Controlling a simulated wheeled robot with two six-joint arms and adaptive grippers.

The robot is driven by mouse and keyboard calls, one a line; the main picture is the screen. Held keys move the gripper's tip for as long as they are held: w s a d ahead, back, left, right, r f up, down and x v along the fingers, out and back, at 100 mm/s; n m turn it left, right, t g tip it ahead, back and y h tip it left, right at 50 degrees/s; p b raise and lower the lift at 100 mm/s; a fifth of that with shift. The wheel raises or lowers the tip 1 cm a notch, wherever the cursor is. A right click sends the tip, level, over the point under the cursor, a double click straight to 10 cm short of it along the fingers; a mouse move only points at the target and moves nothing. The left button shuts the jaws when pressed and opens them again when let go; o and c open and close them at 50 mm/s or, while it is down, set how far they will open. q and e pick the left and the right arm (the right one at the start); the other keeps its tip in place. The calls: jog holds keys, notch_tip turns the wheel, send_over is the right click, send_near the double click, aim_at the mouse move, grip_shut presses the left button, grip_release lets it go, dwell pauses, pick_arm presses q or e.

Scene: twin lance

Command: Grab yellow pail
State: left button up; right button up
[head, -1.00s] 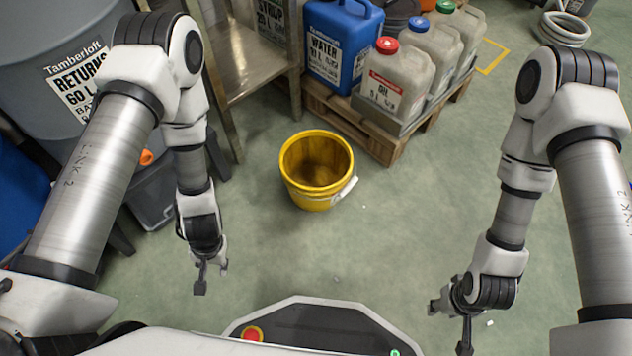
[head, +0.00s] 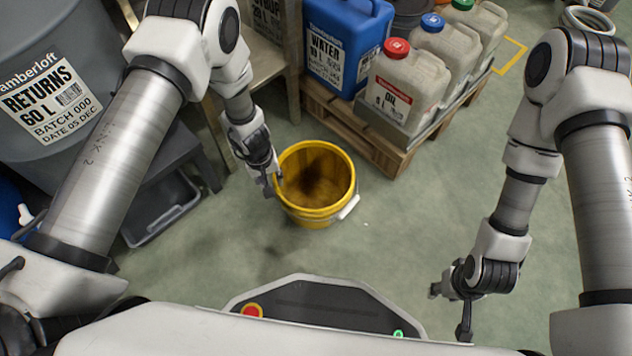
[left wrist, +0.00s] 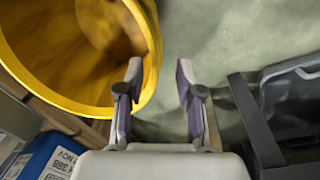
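The yellow pail (head: 318,212) stands upright on the floor in the middle of the head view, its mouth facing up and its inside dark. A white handle piece (head: 349,207) shows on its right side. My left gripper (head: 271,186) is at the pail's left rim. In the left wrist view the two fingers (left wrist: 160,68) are apart, with the pail's yellow rim (left wrist: 152,35) showing behind the left finger and partly in the gap. I cannot tell whether they touch it. My right gripper (head: 450,312) is away from the pail at the lower right, its fingers spread and empty.
A wooden pallet (head: 388,160) with a blue water jug (head: 345,40) and several pale canisters (head: 405,90) stands behind the pail. A metal table (head: 268,70) and a grey returns bin (head: 50,100) are at the left. The floor right of the pail is clear.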

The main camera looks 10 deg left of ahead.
pick_arm(q)
jog(key=f+b, duration=0.2)
jog(key=f, duration=0.1)
jog(key=w+f+b, duration=0.1)
jog(key=f+b, duration=0.1)
jog(key=f, duration=0.1)
jog(key=d+f+b, duration=0.1)
jog(key=f+b, duration=0.1)
jog(key=f, duration=0.1)
jog(key=shift+w+f, duration=0.25)
jog(key=shift+w, duration=0.15)
jog(key=shift+r, duration=0.15)
pick_arm(e)
notch_tip(320, 180, down, 7)
jog(key=w, duration=0.1)
jog(key=shift+w+r, duration=0.2)
pick_arm(q)
grip_shut()
